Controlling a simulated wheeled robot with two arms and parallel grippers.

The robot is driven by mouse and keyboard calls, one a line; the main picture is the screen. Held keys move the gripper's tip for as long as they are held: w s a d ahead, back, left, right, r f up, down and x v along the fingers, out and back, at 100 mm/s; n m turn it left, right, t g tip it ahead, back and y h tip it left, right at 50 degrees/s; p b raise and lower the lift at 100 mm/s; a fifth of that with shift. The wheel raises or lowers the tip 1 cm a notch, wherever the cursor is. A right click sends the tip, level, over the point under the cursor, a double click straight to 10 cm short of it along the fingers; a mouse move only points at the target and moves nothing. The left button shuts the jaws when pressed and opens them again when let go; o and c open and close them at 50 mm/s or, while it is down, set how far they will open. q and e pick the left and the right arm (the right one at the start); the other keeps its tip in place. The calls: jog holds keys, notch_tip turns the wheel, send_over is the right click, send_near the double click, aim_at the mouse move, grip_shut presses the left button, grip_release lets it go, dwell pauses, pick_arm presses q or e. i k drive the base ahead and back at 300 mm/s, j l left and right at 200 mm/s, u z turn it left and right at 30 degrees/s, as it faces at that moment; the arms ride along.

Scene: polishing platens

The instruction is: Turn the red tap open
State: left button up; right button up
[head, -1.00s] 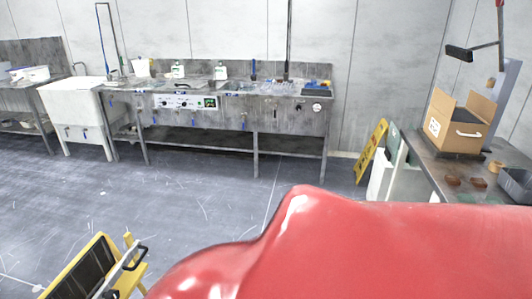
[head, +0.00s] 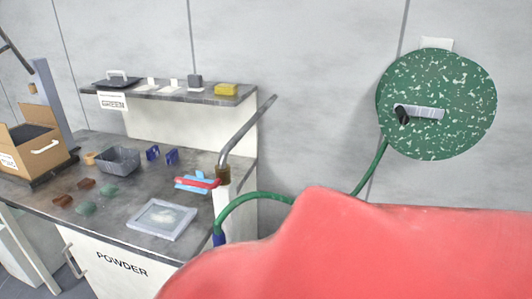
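The red tap (head: 203,183) is a small red lever at the right end of the bench, at the foot of a bent metal spout (head: 240,140). A light blue piece (head: 196,177) sits right beside and partly behind the red lever. The lever points left in the head view. It is small, and I cannot tell whether the tap is open or shut. Neither of my grippers is in view. A large red smooth surface, apparently part of my own body, fills the lower right and hides what lies behind it.
The bench (head: 120,208) holds a cardboard box (head: 38,155), a grey basket (head: 118,160), small coloured lumps and a framed tray (head: 162,219). A shelf (head: 160,92) stands behind. A green hose (head: 255,197) runs from near the tap to a green wall reel (head: 440,85).

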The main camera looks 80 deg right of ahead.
aim_at(214, 185)
jog(key=z, duration=2.4)
jog(key=j+z, duration=0.35)
jog(key=i+j+z, duration=0.1)
jog(key=j+z, duration=0.6)
jog(key=k+j+z, duration=0.1)
jog(key=j, duration=0.35)
jog(key=j+z, duration=0.1)
jog(key=j, duration=0.35)
jog(key=k+j+z, duration=0.1)
jog(key=j, duration=0.3)
jog(key=k+j+z, duration=0.1)
jog(key=j, duration=0.3)
jog(key=k+j, duration=0.25)
jog(key=j, duration=0.15)
jog(key=k+j+z, duration=0.15)
jog(key=j, duration=0.3)
